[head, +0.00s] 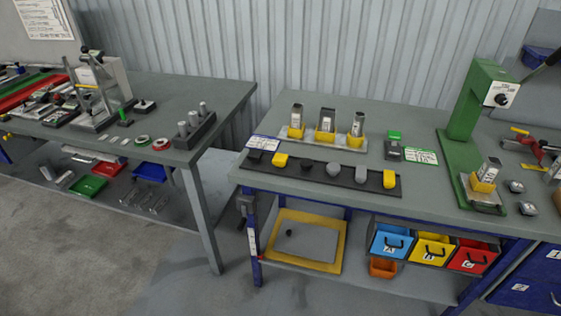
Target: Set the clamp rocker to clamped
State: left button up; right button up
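Neither of my grippers shows in the head view. I cannot tell for certain which part is the clamp rocker, and its setting cannot be read. A small dark grey box (393,151) stands on the right table (300,112), with a green piece (394,135) just behind it and a green-and-white label (421,156) at its right. A green press-like stand (464,130) at the right carries a white panel with a black knob (502,100). A metal block in a yellow holder (485,175) sits on its base.
A black strip (318,172) with several yellow and grey knobs runs along the table's front. Behind it, several metal pieces stand in yellow holders on a plate (345,143). Blue, yellow and red bins (390,241) hang below. A gap separates the left table (190,92).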

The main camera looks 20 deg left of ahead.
aim_at(394, 150)
jog(key=i+j+z, duration=0.15)
jog(key=i+j, duration=0.45)
jog(key=i+j+z, duration=0.1)
jog(key=i+j, duration=0.45)
jog(key=j, duration=0.2)
